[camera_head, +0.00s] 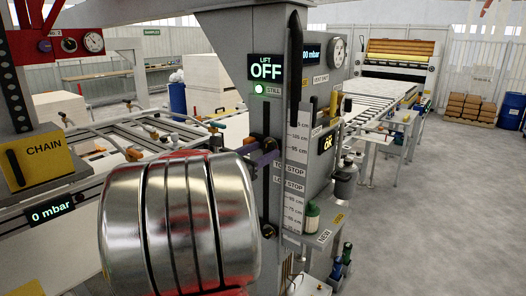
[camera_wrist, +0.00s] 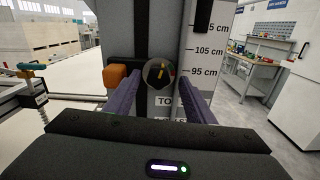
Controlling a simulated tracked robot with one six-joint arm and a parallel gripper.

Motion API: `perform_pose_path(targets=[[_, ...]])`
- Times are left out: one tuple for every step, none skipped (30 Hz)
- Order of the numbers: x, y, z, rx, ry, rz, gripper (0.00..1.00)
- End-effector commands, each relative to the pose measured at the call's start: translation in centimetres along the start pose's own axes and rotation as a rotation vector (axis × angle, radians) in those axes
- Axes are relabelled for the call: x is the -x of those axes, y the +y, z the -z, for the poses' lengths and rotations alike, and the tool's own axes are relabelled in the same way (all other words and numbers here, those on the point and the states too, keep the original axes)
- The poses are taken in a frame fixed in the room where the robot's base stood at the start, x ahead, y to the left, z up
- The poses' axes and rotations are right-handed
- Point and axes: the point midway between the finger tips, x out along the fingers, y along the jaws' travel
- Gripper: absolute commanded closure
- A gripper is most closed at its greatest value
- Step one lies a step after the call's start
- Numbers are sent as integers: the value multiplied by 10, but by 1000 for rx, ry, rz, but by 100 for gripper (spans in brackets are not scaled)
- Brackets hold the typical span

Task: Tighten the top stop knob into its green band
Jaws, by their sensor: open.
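The top stop knob (camera_wrist: 158,74) is a round dark knob with a yellow-orange mark, on the column's dark vertical slot, in the wrist view. My gripper (camera_wrist: 161,80) is open, its two purple fingers on either side of the knob. I cannot tell whether they touch it. No green band can be made out on the knob. In the head view my gripper (camera_head: 267,150) is at the column beside the TOP STOP label (camera_head: 290,168), and the knob is mostly hidden behind it.
An orange block (camera_wrist: 121,77) sits just left of the knob. A height scale (camera_head: 299,145) runs down the column's right side. The lift display (camera_head: 265,69) reads OFF. A small shelf (camera_head: 325,222) juts out below right. Open floor (camera_head: 430,210) lies at the right.

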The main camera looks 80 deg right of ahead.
Motion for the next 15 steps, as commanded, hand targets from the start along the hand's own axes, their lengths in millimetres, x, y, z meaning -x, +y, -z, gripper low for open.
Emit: perform_pose_path(targets=[[-3,0,0,0,0,0,51],[-4,0,0,0,0,0,51],[-4,0,0,0,0,0,51],[-4,0,0,0,-1,0,51],[-4,0,0,0,-1,0,51],[-4,0,0,0,-1,0,51],[-4,0,0,0,-1,0,51],[-4,0,0,0,-1,0,51],[-4,0,0,0,-1,0,51],[-4,0,0,0,-1,0,51],[-4,0,0,0,-1,0,53],[-4,0,0,0,-1,0,56],[-4,0,0,0,-1,1,58],[-4,0,0,0,-1,1,60],[-4,0,0,0,-1,1,63]])
